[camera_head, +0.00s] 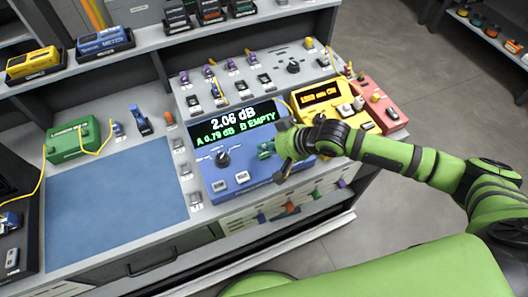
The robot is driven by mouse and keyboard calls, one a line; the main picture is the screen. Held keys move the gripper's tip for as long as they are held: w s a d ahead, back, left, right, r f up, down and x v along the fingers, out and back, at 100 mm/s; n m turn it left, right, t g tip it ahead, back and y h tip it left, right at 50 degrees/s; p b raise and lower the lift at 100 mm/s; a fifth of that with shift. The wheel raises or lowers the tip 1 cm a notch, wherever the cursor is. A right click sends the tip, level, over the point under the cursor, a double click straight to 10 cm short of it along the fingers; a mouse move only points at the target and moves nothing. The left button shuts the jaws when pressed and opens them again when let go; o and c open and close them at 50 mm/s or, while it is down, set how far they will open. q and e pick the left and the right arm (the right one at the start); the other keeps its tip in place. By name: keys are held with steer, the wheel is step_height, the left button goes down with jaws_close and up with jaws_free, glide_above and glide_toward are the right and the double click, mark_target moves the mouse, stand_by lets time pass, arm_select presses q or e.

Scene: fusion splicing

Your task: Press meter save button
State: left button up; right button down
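The blue meter (207,178) sits on the bench in the middle of the head view. Its lit screen (236,122) reads "2.06 dB", "A 0.79 dB" and "B EMPTY". A black knob (222,160) and two pale buttons, a left one (219,186) and a right one (242,177), show on its face; their labels are too small to read. My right gripper (277,163) is over the right end of the meter, right of both pale buttons, and hides that part. Its fingers are small and dark, so their opening is unclear. My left gripper is out of view.
A yellow device (322,93) with a lit screen and a red box (384,105) stand right of the meter. A clear blue mat (112,205) and a green box (72,141) lie left. Connectors and switches line the raised panel (205,82) behind.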

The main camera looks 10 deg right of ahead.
mark_target(267, 154)
stand_by(0.8)
steer(key=shift+f, duration=0.4)
steer(key=shift+f, duration=0.5)
stand_by(0.7)
steer(key=shift+r+p, duration=0.9)
steer(key=shift+p, duration=0.1)
steer(key=shift+r, duration=0.1)
step_height(267, 154, up, 5)
steer(key=p, duration=0.5)
steer(key=shift+p, duration=0.3)
